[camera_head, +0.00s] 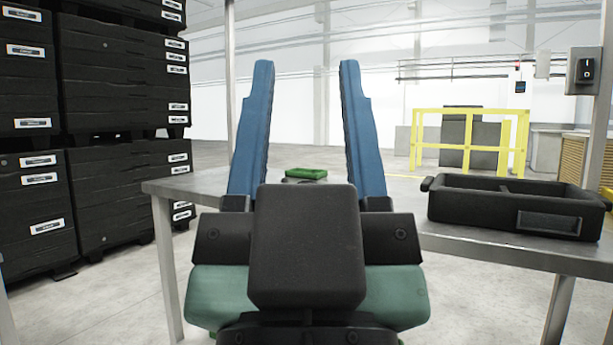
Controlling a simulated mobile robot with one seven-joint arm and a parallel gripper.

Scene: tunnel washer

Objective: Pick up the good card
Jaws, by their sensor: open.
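My gripper (306,72) is in the middle of the view, its two blue fingers pointing up in the picture and spread wide apart. Nothing is between the fingertips. A small green item (307,173) lies on the metal table (190,187), seen in the gap between the fingers and beyond the gripper's body. It could be the good card or a small holder; I cannot tell at this size. The gripper's body hides part of the table in front of it. No other card is clearly visible.
A black divided tray (480,213) stands on the table's right side. Metal posts rise at the table's left and right, the right one with a switch box (584,70). Stacked black crates (125,95) stand at left. A yellow guard rail (465,147) is farther back.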

